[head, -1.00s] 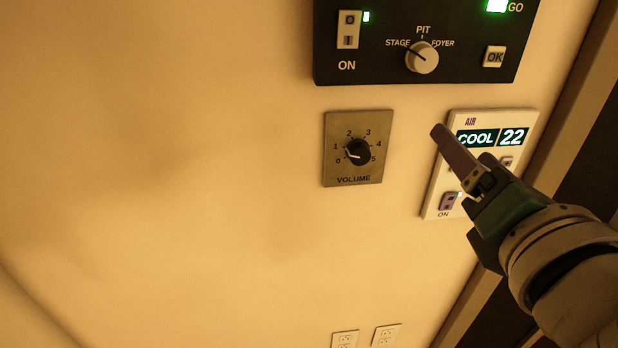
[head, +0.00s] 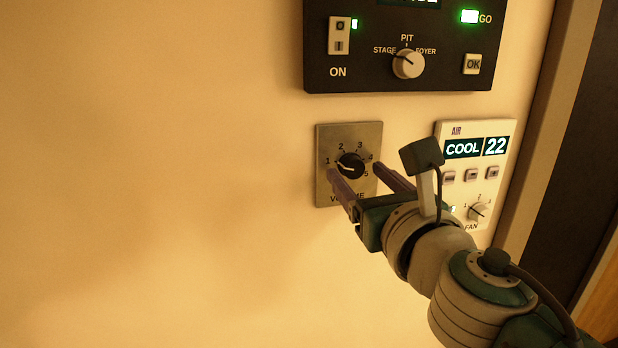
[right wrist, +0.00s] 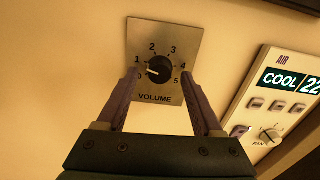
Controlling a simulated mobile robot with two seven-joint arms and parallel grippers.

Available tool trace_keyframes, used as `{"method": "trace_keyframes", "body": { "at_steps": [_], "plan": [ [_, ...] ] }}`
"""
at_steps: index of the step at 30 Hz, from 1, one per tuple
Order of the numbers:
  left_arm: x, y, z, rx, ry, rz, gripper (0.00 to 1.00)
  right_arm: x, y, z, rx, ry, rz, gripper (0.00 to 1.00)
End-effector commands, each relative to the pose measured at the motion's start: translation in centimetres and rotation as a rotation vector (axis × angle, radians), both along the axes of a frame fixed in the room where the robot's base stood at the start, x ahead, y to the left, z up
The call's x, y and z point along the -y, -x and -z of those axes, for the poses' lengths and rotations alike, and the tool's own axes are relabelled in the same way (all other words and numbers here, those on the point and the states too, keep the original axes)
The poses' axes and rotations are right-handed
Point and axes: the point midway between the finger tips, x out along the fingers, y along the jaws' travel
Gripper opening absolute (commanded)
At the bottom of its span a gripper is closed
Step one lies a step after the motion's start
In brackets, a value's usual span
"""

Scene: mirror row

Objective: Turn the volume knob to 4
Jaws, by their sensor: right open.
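The volume knob (head: 351,165) is a black dial on a metal plate (head: 333,138) marked 0 to 5. Its white pointer aims to the left, between 0 and 1, nearer 0 in the right wrist view, where the knob (right wrist: 159,69) shows whole. My right gripper (head: 354,169) is open in front of the plate, one finger on each side of the knob's lower part. In the right wrist view the gripper's fingers (right wrist: 162,82) stand apart around the knob, and I see no contact. My left gripper is not in view.
A black panel (head: 320,77) with a STAGE/PIT/FOYER selector (head: 408,64) is above. A white AIR panel (head: 506,160) reading COOL 22, with buttons and a fan knob (head: 478,212), is close at right. The wall at left is clear.

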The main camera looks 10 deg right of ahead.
Motion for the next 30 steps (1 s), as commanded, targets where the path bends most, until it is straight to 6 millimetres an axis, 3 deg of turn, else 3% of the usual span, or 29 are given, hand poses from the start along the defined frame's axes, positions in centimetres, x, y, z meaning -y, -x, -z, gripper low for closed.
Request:
{"method": "trace_keyframes", "body": {
  "at_steps": [11,27,30],
  "plan": [
    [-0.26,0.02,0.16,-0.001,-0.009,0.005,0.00,-0.02,-0.60,-0.02,0.000,-0.001,0.000,0.67],
    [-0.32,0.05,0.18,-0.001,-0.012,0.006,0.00,-0.01,-0.57,-0.01,0.000,-0.001,0.000,0.06],
    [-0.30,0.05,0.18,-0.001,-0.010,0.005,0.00,-0.01,-0.57,-0.01,0.000,-0.001,0.000,0.00]
  ]
}}
